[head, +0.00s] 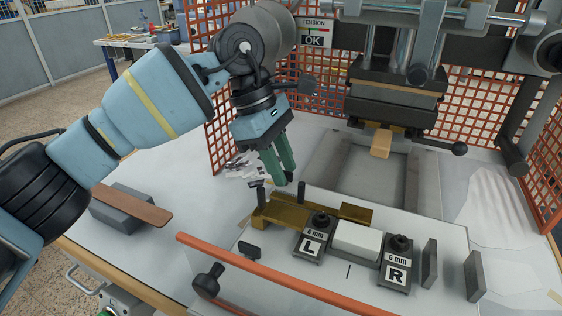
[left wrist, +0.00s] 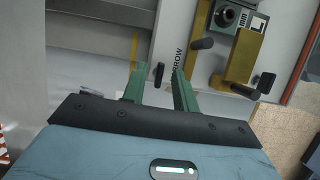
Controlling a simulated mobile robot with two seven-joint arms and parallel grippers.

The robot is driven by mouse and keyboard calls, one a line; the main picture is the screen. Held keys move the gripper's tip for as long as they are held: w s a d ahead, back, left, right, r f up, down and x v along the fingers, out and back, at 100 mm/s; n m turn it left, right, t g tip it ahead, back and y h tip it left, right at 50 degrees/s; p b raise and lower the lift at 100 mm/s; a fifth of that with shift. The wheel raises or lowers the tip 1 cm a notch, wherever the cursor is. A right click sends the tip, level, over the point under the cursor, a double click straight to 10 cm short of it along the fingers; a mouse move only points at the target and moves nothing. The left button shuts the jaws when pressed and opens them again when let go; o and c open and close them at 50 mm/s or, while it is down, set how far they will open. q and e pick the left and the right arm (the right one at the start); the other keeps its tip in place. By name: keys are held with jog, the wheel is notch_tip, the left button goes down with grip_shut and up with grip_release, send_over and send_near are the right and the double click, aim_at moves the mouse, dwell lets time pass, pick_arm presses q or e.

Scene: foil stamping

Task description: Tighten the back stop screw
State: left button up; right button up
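My left gripper (head: 281,182) points down above the back left of the brass fixture (head: 283,214), its green fingers apart and nothing held. In the left wrist view the open fingers (left wrist: 158,82) have a small dark peg (left wrist: 157,75) showing in the gap between them; I cannot tell whether they touch it. The brass fixture (left wrist: 244,56) lies to the right there, with dark posts (left wrist: 203,44) standing at it. In the head view, dark posts (head: 301,192) stand at its back and left. No label marks the back stop screw, so I cannot tell which part it is. My right gripper is not in view.
Grey blocks marked L (head: 309,245) and R (head: 395,273) flank a white block (head: 357,241). An orange-red bar (head: 285,277) crosses the front. The stamping press (head: 393,95) stands behind, with red mesh guards (head: 222,140).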

pick_arm(q)
jog(key=v, duration=0.7)
jog(key=shift+a+r, duration=0.2)
jog(key=shift+r, duration=0.15)
